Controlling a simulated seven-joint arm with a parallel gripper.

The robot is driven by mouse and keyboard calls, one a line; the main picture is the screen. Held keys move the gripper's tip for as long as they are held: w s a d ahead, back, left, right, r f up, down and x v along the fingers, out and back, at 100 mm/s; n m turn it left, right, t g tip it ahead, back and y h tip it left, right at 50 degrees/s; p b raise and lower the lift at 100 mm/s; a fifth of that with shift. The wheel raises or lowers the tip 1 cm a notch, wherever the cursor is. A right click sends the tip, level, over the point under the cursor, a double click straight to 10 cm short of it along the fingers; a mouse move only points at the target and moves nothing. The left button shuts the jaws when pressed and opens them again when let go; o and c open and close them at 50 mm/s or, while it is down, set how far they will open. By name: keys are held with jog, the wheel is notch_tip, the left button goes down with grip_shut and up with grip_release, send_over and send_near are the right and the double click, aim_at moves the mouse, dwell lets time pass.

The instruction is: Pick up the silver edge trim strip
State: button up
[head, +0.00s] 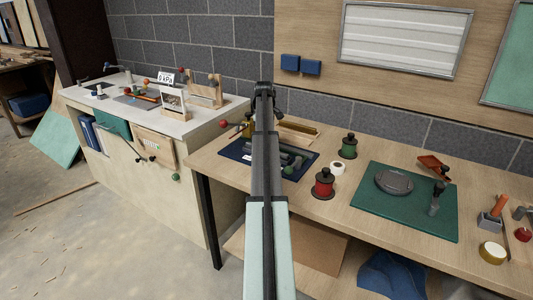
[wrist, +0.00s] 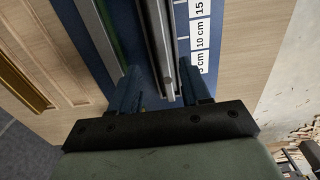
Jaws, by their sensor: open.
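In the wrist view my gripper (wrist: 160,78) is open, with one blue finger on each side of a long silver strip (wrist: 162,45). The strip lies lengthwise between the fingers, with its near end close to the gripper body. I cannot tell whether the fingertips reach down beside it. It lies on a dark blue mat (wrist: 138,47) with a printed centimetre scale. In the head view my arm covers the middle of the mat (head: 234,150), and the silver strip and my gripper cannot be made out there.
A pale strip (wrist: 97,30) and a dark green one lie left of the silver strip. A gold-coloured piece (wrist: 22,82) is farther left. On the bench (head: 330,211), a red spool (head: 323,184), a green spool (head: 348,147) and a green mat (head: 403,215) stand right of my arm.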

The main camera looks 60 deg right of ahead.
jog(key=f, duration=0.4)
jog(key=shift+s+a+f, duration=0.15)
jog(key=shift+s+a, duration=0.1)
jog(key=shift+s, duration=0.15)
jog(key=shift+f, duration=0.45)
grip_shut()
